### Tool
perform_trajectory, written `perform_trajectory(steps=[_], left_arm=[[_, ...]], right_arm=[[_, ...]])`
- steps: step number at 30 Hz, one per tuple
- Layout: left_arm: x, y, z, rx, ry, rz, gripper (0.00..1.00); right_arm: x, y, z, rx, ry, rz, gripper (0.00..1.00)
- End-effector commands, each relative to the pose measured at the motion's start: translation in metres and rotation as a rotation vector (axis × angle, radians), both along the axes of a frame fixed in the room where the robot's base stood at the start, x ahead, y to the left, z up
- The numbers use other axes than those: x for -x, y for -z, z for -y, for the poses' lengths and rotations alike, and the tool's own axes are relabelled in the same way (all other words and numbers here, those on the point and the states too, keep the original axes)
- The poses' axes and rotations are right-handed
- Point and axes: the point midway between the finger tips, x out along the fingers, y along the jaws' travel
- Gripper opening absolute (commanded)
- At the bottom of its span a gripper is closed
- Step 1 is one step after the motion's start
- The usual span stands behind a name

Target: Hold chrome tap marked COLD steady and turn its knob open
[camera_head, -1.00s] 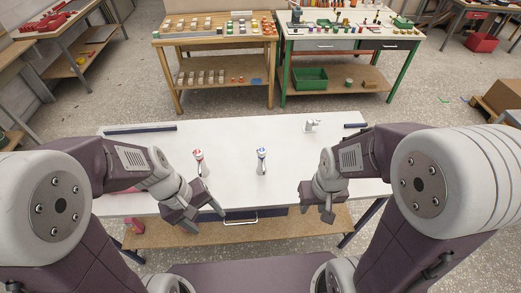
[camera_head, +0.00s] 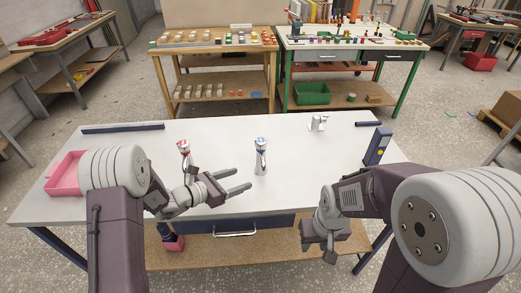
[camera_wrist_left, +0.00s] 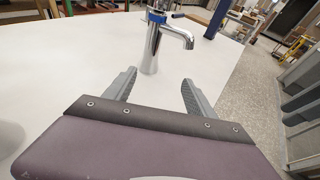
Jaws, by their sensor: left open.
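A chrome tap with a blue mark on its top (camera_head: 261,158) stands upright on the white bench; its lettering is too small to read. It also shows in the left wrist view (camera_wrist_left: 152,45), its spout to the right. My left gripper (camera_head: 240,180) is open and empty, its fingers pointing at the tap from the left and front, apart from it. In the left wrist view the fingers (camera_wrist_left: 158,92) lie short of the tap's base. A second chrome tap with a red mark (camera_head: 184,151) stands behind my left wrist. My right gripper (camera_head: 320,252) hangs at the bench's front edge, its jaws unclear.
A white fitting (camera_head: 317,123) stands at the back right of the bench. A pink tray (camera_head: 63,174) lies at the left. The bench between the blue-marked tap and the block is clear.

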Motion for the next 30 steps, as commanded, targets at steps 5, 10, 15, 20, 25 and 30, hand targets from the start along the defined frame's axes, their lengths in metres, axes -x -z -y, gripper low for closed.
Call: perform_trajectory(steps=[5,10,15,20,25,30], left_arm=[[-0.002,0.001,0.002,-0.001,0.002,0.001,0.64],[-0.013,0.009,0.020,-0.002,0.004,0.003,0.64],[-0.030,0.018,0.046,-0.002,0.005,0.003,0.64],[-0.043,0.027,0.065,-0.002,0.003,0.004,0.64],[-0.052,0.030,0.076,-0.003,0.002,0.002,0.64],[-0.054,0.029,0.079,-0.002,0.002,0.001,0.64]], right_arm=[[0.000,0.001,0.000,0.000,0.000,0.000,0.36],[0.000,0.007,0.000,0.000,0.000,0.000,0.36],[0.000,0.014,0.000,0.000,0.000,0.000,0.36],[0.000,0.028,0.000,0.000,0.000,0.000,0.36],[0.000,0.034,0.000,0.000,0.000,0.000,0.36],[0.000,0.035,0.000,0.000,0.000,0.000,0.36]])
